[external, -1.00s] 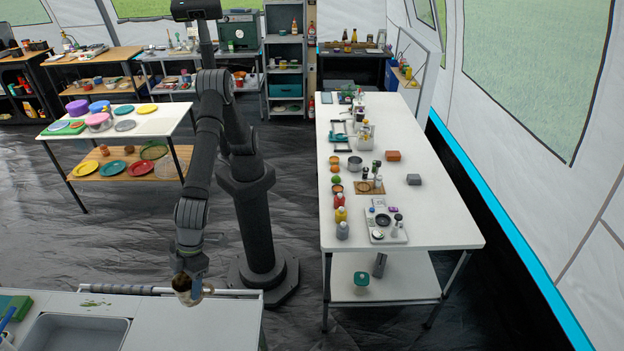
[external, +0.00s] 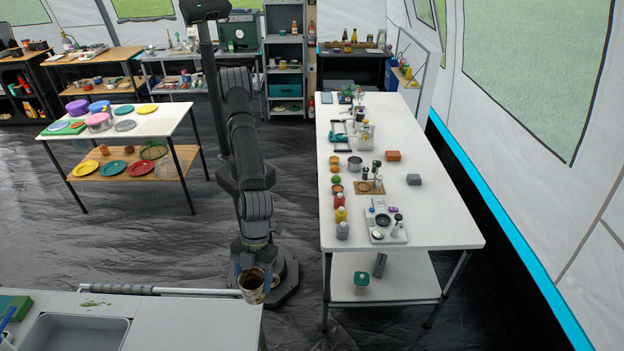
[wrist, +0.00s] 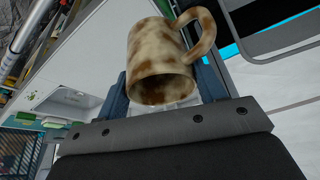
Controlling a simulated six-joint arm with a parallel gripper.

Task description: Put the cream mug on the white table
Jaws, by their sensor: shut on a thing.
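My gripper (external: 250,270) is shut on the cream mug (external: 253,288), which has brown blotches. The mug hangs just past the right end of the grey sink counter's rail in the external view. In the wrist view the mug (wrist: 160,48) sits between the fingers, tilted, with its opening toward the camera and its handle at upper right. The long white table (external: 440,215) stands to the right of my gripper, apart from the mug.
The long table holds bottles (external: 341,215), a scale-like tray (external: 385,222), a pot (external: 355,163) and small blocks. Its right side and front edge are clear. A smaller white-topped table (external: 160,122) with plates is at left. The sink counter (external: 190,320) is in front.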

